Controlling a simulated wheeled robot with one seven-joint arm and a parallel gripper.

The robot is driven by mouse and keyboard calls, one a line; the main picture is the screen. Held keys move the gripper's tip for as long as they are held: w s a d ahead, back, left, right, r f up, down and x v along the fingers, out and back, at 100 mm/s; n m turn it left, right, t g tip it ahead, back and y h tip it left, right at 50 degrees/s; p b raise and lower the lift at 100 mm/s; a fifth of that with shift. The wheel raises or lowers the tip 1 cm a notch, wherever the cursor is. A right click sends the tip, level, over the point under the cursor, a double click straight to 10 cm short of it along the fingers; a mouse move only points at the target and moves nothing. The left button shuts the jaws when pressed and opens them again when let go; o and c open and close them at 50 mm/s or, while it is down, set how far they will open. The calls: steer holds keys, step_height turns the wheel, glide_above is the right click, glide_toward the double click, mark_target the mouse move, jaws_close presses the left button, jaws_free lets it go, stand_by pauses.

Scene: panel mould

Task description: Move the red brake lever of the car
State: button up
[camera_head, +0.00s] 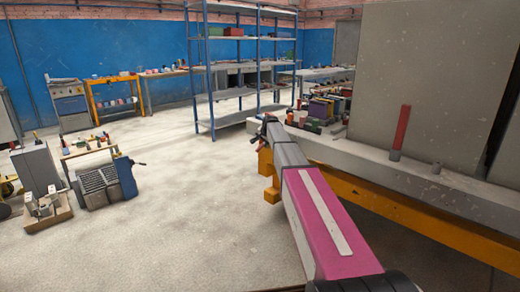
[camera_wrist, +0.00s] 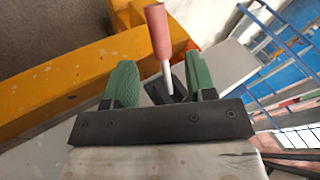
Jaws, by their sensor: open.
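A lever with a red grip (camera_wrist: 158,32) and a pale metal rod shows in the wrist view, rising from a dark base. My gripper (camera_wrist: 160,64) is open, with green pads on either side of the rod in the picture. Gaps show on both sides; I cannot tell how far the rod lies between the pads in depth. The orange frame (camera_wrist: 60,85), apparently the car, runs at left. In the head view, my gripper (camera_head: 267,130) is by the end of the orange frame (camera_head: 400,208); a small reddish bit (camera_head: 261,144) beside it may be the lever.
A red upright post (camera_head: 403,127) in a grey collar stands on the grey ledge (camera_head: 440,180) at right, before large grey panels (camera_head: 415,70). Cluttered goods (camera_head: 325,108) lie behind my gripper. A blue rack (camera_head: 211,70) stands further back. The floor at left centre is clear.

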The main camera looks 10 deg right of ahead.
mark_target(260, 147)
steer(key=x, duration=0.7)
jaws_close()
